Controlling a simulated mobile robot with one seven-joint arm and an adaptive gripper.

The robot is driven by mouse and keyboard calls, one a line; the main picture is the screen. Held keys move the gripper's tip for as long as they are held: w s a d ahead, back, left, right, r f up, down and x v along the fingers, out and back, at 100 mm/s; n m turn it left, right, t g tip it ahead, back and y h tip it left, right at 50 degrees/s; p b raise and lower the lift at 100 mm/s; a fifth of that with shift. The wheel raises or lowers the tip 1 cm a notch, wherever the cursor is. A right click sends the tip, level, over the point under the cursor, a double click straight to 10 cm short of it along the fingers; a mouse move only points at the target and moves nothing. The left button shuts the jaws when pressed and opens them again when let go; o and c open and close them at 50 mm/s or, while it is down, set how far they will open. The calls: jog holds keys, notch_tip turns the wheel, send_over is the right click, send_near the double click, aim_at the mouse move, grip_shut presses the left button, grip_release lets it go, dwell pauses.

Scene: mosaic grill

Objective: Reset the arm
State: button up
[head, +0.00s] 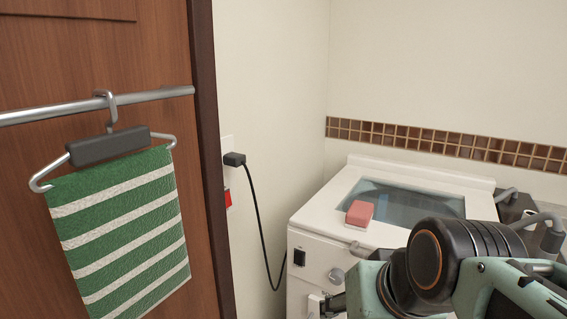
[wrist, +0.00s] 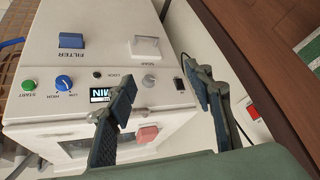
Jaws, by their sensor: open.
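My gripper (wrist: 160,74) is open and empty in the wrist view, its two dark fingers spread in front of the white machine (wrist: 35,110). In the head view my arm comes in from the lower right. The gripper is low by the machine's front, partly cut off by the bottom edge. I cannot tell whether a finger touches the machine. The machine's control panel shows a green start button (wrist: 28,85), a blue knob (wrist: 63,82), a blue filter part (wrist: 71,41) and a white soap part (wrist: 145,46).
A pink block (head: 359,212) lies on the machine's top by its dark window (head: 400,200). A green striped towel (head: 125,235) hangs from a hanger (head: 108,145) on a rail (head: 60,112) at the left. A black cord (head: 262,225) runs down the wall.

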jog(key=s+d+f+h, duration=0.1)
jog(key=s+d+h, duration=0.1)
jog(key=s+d, duration=0.15)
notch_tip(320, 180, up, 21)
jog(key=g+p, duration=0.1)
jog(key=p, duration=2)
jog(key=shift+s+a+y+p, duration=0.15)
jog(key=shift+s+y+p, duration=0.15)
jog(key=shift+s, duration=0.1)
